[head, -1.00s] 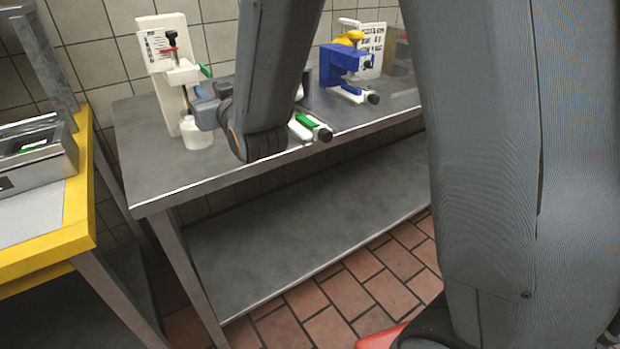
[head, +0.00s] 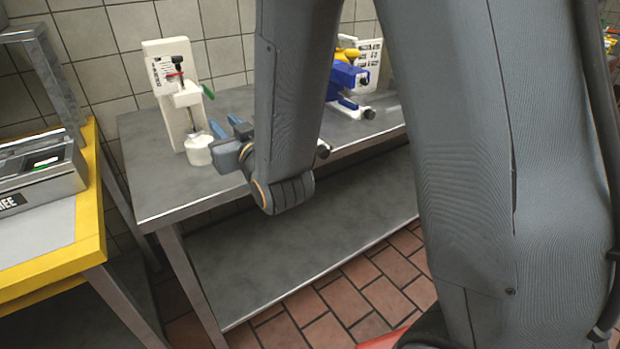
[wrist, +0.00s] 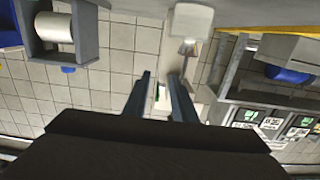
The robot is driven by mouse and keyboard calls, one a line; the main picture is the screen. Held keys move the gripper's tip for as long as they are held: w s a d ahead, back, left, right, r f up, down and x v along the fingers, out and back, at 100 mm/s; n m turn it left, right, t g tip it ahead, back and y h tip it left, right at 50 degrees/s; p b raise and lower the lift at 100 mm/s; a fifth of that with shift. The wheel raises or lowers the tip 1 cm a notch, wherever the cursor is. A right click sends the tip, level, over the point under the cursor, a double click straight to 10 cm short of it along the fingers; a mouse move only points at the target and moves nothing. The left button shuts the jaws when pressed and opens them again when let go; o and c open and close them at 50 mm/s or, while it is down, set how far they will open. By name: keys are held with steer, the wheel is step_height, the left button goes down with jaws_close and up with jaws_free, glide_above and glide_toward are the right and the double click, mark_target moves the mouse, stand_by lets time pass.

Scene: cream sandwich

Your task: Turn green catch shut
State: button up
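The green catch (head: 208,92) is a small tilted lever on the right side of a white upright machine (head: 160,75) on the steel table. My gripper (head: 226,125) is in front of the machine and lower than the catch, with its two blue fingers apart. In the wrist view the fingers (wrist: 160,75) point away with a narrow empty-looking gap. A small green patch (wrist: 157,91) shows between them there; I cannot tell for sure that it is the catch. No contact with the catch shows.
A white jar (head: 198,150) stands under the machine, close left of my gripper. A blue machine (head: 346,80) is farther right, partly behind my arm. A yellow-edged counter (head: 88,215) with a metal box (head: 50,180) is at left. The table front (head: 170,195) is clear.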

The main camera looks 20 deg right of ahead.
steer(key=d+f+g, duration=0.1)
steer(key=d+f+g+h+p, duration=0.1)
steer(key=d+f+g, duration=0.1)
steer(key=shift+s+d+f+m+h, duration=0.25)
steer(key=shift+s+d+m+h, duration=0.05)
steer(key=shift+s+d+m, duration=0.1)
steer(key=s+d+f+m+g+h+p, duration=0.1)
steer(key=s+d+f+g+p, duration=0.3)
steer(key=s+d+g, duration=0.5)
steer(key=shift+s+d+f+m+h, duration=0.3)
steer(key=shift+s+d+f+h, duration=0.5)
steer(key=shift+s, duration=1.7)
steer(key=shift+a+r, duration=0.15)
steer(key=s+d+g, duration=0.3)
steer(key=s+g, duration=0.1)
steer(key=s, duration=0.5)
steer(key=shift+s+d+r+m+g+h, duration=0.15)
steer(key=shift+s+r+m+g+h, duration=0.15)
steer(key=shift+s+r+m+g, duration=0.15)
